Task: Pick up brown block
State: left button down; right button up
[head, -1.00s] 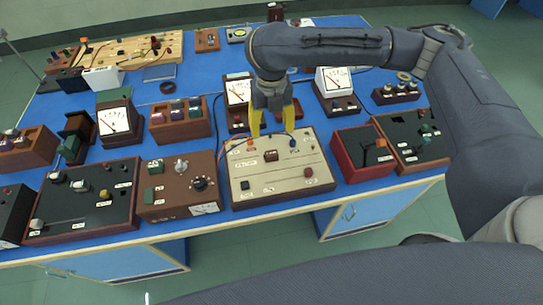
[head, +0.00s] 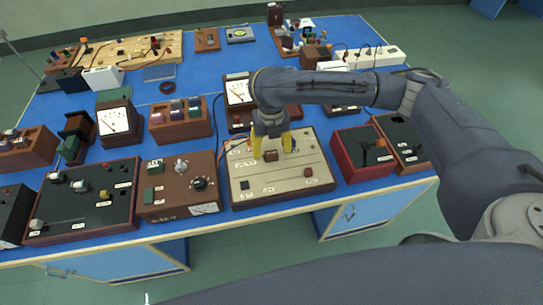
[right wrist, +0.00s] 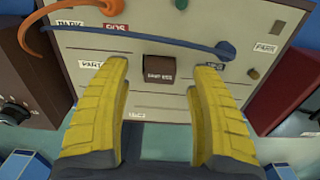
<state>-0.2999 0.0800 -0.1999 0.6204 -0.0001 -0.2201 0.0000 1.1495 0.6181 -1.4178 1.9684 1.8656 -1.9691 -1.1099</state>
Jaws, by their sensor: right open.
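The brown block (head: 270,155) is a small block on the cream panel box (head: 281,178), near the middle of its top face. In the right wrist view the brown block (right wrist: 159,69) shows between and just beyond my fingertips, with a light label on its near side. My right gripper (head: 271,150) has yellow fingers and hangs over the panel, one finger on each side of the block. In the right wrist view my right gripper (right wrist: 160,75) is open and empty, with a gap between each finger and the block. My left gripper is not in view.
A brown box with knobs (head: 178,186) stands close on the left, a red box (head: 361,153) close on the right. Meter boxes stand behind.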

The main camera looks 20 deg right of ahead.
jog(key=shift+f, duration=1.45)
jog(key=c, duration=1.2)
